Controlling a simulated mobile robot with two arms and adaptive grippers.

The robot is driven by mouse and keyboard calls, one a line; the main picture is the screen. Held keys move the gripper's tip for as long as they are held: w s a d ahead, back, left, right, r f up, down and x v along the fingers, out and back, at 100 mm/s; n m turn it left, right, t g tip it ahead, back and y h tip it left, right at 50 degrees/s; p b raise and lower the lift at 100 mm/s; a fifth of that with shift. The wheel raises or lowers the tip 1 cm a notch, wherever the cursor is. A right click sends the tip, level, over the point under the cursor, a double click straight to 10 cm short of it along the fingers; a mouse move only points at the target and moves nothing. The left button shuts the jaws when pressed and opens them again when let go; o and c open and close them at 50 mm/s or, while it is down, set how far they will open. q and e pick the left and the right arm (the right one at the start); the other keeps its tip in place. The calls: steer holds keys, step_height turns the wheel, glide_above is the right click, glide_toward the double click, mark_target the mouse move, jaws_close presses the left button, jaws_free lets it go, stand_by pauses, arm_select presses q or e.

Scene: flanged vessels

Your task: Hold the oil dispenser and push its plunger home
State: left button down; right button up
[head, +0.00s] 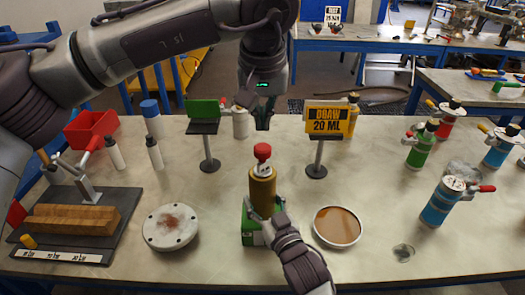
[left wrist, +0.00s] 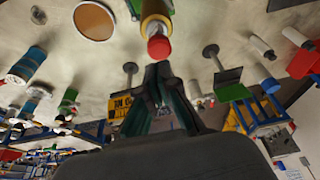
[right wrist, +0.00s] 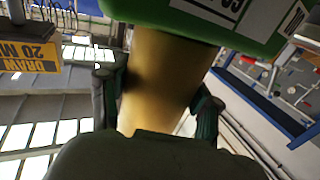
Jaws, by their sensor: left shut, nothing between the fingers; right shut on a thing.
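The oil dispenser has a gold body (head: 262,190) and a red plunger knob (head: 262,152) on top, standing clear above the body's pale collar. A green block (head: 250,228) with a white label is below the body. My right gripper (right wrist: 158,98) is shut on the gold body, one finger on each side; its arm comes from the front in the head view. My left gripper (head: 263,122) is shut and empty, pointing down a little above the red knob. In the left wrist view the knob (left wrist: 159,48) shows just beyond the fingertips (left wrist: 157,70), apparently apart from them.
A yellow "20 ML" sign (head: 327,120) and a green-topped stand (head: 204,115) stand behind the dispenser. A dish of brown liquid (head: 338,226) is to the right and a white flanged disc (head: 170,227) to the left. Several bottles and a clamp board (head: 112,190) stand farther out.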

mark_target(262, 148)
arm_select(q)
steer(key=shift+x, duration=2.95)
steer(key=shift+f, duration=1.05)
steer(key=shift+r, duration=2.1)
steer(key=shift+r, duration=0.1)
steer(key=v, duration=1.2)
